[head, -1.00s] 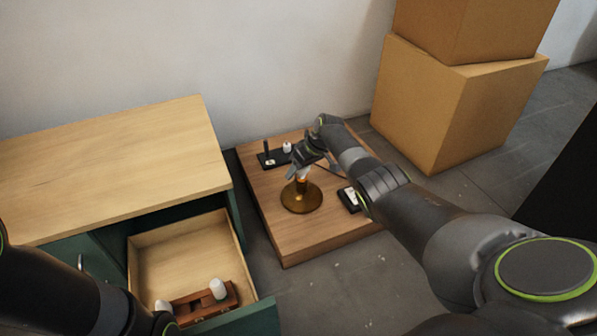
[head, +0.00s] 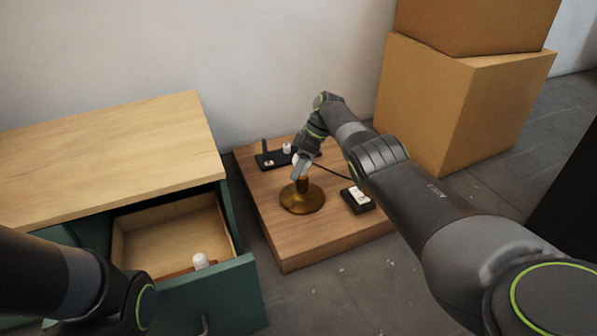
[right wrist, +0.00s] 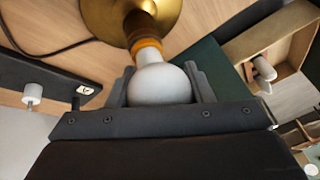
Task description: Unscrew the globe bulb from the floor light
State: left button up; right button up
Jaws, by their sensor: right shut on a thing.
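The floor light is a round brass base (head: 301,199) with a short socket, standing on a low wooden platform. The white globe bulb (right wrist: 160,84) sits at the socket (right wrist: 144,42) in the right wrist view, its neck at the orange-brown rim. In the head view the bulb is mostly hidden by my right gripper (head: 299,172). My right gripper is shut on the globe, one finger on each side of it, seen in the right wrist view (right wrist: 158,82). My left arm comes in at the lower left of the head view; its gripper is out of frame.
The wooden platform (head: 290,248) also holds a black stand (head: 270,161) with a white piece and a dark box (head: 358,199) with a white switch. A green cabinet's open drawer (head: 205,293) holds a white bulb (head: 200,261). Cardboard boxes (head: 435,110) stand at the right.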

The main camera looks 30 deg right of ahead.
jog(key=shift+a+n+g, duration=0.25)
jog(key=shift+n+g, duration=0.05)
jog(key=shift+n, duration=0.2)
jog(key=o, duration=1.3)
jog(key=shift+r, duration=0.25)
jog(key=shift+o, duration=0.6)
jog(key=shift+s+d+f, duration=0.1)
jog(key=shift+f, duration=0.1)
